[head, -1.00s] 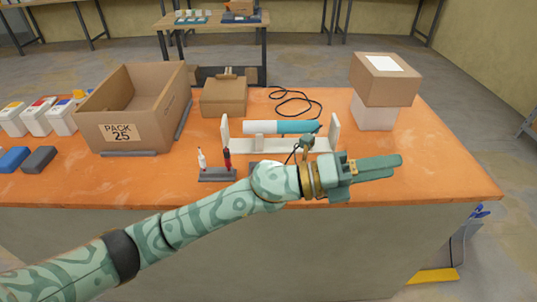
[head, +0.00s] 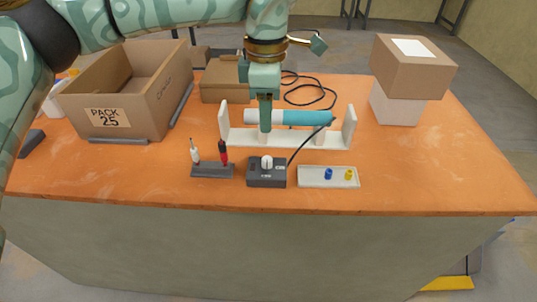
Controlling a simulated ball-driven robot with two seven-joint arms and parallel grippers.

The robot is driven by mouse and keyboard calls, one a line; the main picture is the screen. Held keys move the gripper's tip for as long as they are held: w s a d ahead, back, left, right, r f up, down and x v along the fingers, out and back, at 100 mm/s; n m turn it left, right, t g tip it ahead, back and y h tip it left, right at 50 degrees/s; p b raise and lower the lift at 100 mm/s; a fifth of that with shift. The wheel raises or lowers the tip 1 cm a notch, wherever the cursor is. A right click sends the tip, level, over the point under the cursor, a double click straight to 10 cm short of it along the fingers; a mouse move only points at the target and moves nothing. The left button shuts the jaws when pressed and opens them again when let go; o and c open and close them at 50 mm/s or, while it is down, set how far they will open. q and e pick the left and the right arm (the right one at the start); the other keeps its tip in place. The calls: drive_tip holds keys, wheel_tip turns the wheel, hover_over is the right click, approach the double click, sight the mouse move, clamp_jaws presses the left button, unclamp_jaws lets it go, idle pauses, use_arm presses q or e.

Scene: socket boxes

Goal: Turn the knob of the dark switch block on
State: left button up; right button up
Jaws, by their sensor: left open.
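The dark switch block (head: 267,179) sits near the front edge of the orange table, about mid-table. Its white knob (head: 267,163) stands on top. A dark cable runs from the block back to the teal and white cylinder. My left gripper (head: 265,125) points down just behind and above the block, in front of the cylinder in the picture. It is open, though its fingers overlap from this angle, and nothing shows between them. It looks apart from the knob. My right gripper is not in view.
The teal and white cylinder (head: 300,117) rests in a white cradle (head: 230,138). A dark holder (head: 212,171) with a white and a red piece stands left of the block. An open carton (head: 150,115) stands left.

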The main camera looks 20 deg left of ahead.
sight(267, 159)
use_arm(q)
wheel_tip(267, 159, down, 12)
drive_tip(key=b, duration=0.3)
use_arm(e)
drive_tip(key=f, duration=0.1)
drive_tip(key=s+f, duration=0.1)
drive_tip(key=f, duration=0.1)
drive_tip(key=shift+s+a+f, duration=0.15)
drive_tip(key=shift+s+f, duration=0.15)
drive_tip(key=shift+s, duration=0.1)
use_arm(q)
drive_tip(key=shift+c, duration=0.4)
clamp_jaws()
